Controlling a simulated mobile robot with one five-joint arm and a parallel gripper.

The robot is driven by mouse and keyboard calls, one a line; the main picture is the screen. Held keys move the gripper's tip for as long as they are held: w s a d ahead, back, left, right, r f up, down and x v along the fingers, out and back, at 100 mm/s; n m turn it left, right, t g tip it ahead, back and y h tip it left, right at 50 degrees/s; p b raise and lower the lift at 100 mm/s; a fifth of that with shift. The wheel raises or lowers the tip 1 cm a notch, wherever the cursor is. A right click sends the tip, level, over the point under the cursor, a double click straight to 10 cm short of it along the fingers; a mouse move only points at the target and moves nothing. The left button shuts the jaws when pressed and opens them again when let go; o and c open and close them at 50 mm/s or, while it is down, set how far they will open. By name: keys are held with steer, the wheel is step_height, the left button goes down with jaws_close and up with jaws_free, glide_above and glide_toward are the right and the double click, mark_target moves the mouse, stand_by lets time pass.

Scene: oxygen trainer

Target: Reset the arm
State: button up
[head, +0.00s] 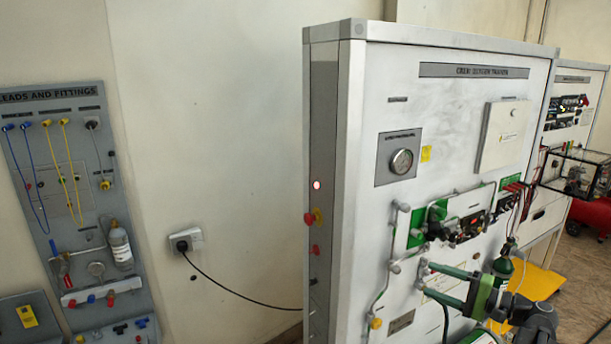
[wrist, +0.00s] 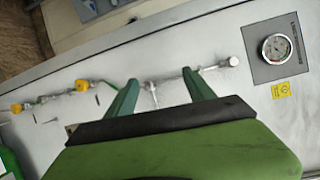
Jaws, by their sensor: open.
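My gripper (head: 428,280) shows at the lower right of the head view, in front of the crew oxygen trainer panel (head: 450,110). Its two green fingers are spread apart and point left, with nothing between them. In the wrist view my gripper (wrist: 160,78) is also open, its fingertips toward the panel's pipe (wrist: 200,72). I cannot tell whether the tips touch the pipe. The pressure gauge (head: 401,161) is on the panel's upper left. It also shows at the right of the wrist view (wrist: 276,47). My arm hides part of the lower panel.
A leads and fittings board (head: 70,160) hangs on the left wall. A black cable runs from a wall socket (head: 185,240) to the trainer. Valves and pipes (head: 404,207) stick out from the panel near my gripper. A second trainer (head: 575,100) stands behind at right.

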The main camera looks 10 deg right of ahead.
steer(key=w+a+f+n+g+y+b, duration=0.1)
steer(key=w+a+f+n+g, duration=0.2)
steer(key=a, duration=0.8)
steer(key=w+a+f+n+g+y+b, duration=0.1)
steer(key=w+a+f+g, duration=0.3)
steer(key=a, duration=0.6)
steer(key=a+f+n+g+h+b, duration=0.1)
steer(key=a+f+n+g, duration=0.15)
steer(key=a+f, duration=0.5)
steer(key=a+f+n+g+h+b, duration=0.1)
steer(key=a+f+n+g, duration=0.2)
steer(key=a, duration=0.7)
steer(key=s+a+f+n+g+h+b, duration=0.1)
steer(key=s+a+f+h, duration=0.15)
steer(key=f, duration=0.25)
steer(key=s+a+f+n+g+h, duration=0.1)
steer(key=s+a+f+h, duration=0.1)
steer(key=f+h, duration=0.15)
steer(key=d+f+h, duration=0.2)
steer(key=d+h, duration=0.2)
steer(key=d, duration=0.5)
steer(key=shift+s+d+f+h, duration=0.15)
steer(key=shift+d+f+h, duration=0.05)
steer(key=shift+f+h, duration=0.15)
steer(key=shift+a+t, duration=0.1)
steer(key=shift+t, duration=0.15)
